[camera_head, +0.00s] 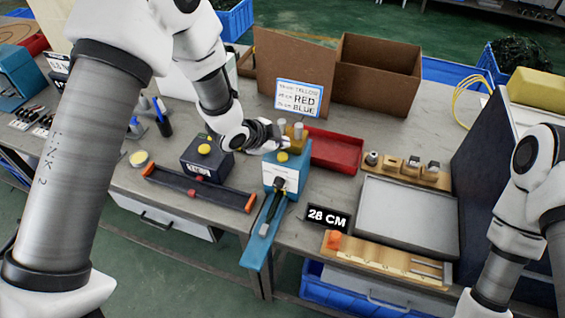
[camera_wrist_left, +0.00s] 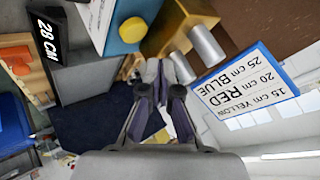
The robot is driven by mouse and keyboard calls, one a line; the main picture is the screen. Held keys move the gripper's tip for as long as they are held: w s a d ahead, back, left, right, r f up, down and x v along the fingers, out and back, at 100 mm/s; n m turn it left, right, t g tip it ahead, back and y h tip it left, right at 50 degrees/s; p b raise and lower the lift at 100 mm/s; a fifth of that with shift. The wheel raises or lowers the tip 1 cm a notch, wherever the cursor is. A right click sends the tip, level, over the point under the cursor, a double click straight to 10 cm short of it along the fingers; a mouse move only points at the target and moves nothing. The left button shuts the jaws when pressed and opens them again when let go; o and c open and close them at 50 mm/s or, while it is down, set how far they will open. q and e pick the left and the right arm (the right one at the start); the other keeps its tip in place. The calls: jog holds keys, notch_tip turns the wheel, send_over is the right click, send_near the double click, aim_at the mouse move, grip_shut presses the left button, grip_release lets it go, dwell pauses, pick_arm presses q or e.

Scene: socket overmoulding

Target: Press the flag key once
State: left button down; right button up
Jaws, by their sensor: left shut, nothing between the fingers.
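Two boxes carry round yellow keys, and I cannot tell which one is the flag key. One is a blue box (camera_head: 284,179) with a white front and a yellow key (camera_head: 283,157). The other is a dark box (camera_head: 214,166) with a yellow key (camera_head: 204,149) and lettering too small to read. My left gripper (camera_head: 281,144) is shut and empty, just behind the blue box's key. In the left wrist view, the gripper's fingers (camera_wrist_left: 161,84) are together, apart from the yellow key (camera_wrist_left: 132,30). My right arm shows at the right; its gripper is out of view.
A brass-coloured block with grey cylinders (camera_wrist_left: 207,45) is close to my left fingers. A colour-and-length sign (camera_head: 299,98) and a red tray (camera_head: 338,149) are behind. A "28 CM" display (camera_head: 327,218) and a grey tray (camera_head: 408,215) are to the right.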

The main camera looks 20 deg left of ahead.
aim_at(281, 157)
pick_arm(q)
jog(key=shift+f+b, duration=0.4)
jog(key=shift+f, duration=0.55)
pick_arm(e)
jog(key=shift+f, duration=0.8)
pick_arm(q)
jog(key=shift+f, duration=0.1)
jog(key=shift+f+b, duration=0.3)
jog(key=shift+b, duration=0.05)
pick_arm(e)
jog(key=shift+f, duration=0.35)
pick_arm(q)
jog(key=shift+f+b, duration=0.35)
jog(key=shift+f, duration=0.1)
pick_arm(e)
jog(key=shift+f, duration=0.35)
pick_arm(q)
jog(key=shift+r, duration=0.1)
pick_arm(e)
jog(key=shift+r, duration=0.1)
pick_arm(q)
jog(key=shift+s+r+p, duration=0.1)
jog(key=shift+r+p, duration=0.6)
jog(key=shift+r, duration=0.05)
pick_arm(e)
jog(key=shift+r, duration=0.6)
